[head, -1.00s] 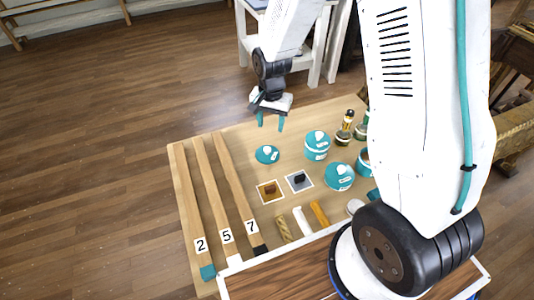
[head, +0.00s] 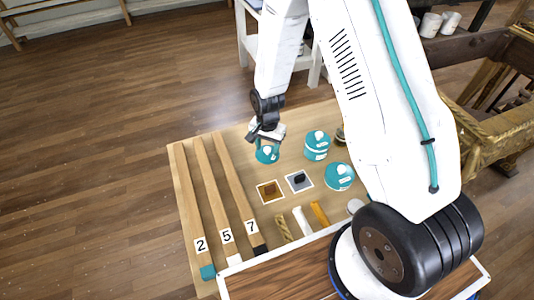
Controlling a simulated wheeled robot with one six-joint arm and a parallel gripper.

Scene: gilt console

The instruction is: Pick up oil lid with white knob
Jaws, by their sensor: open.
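A small round teal lid with a white knob (head: 267,157) lies flat on the wooden board, left of the teal jars. My gripper (head: 267,147) points down right over it, with its teal fingers open. One finger shows on each side of the knob in the picture. The fingers partly cover the far side of the lid. I cannot tell whether they touch it.
Two teal containers with white-marked tops, one farther back (head: 317,145) and one nearer (head: 339,177), stand to the right. A brown sample tile (head: 270,191) and a grey one (head: 299,181) lie in front. Numbered wooden strips (head: 205,205) lie left.

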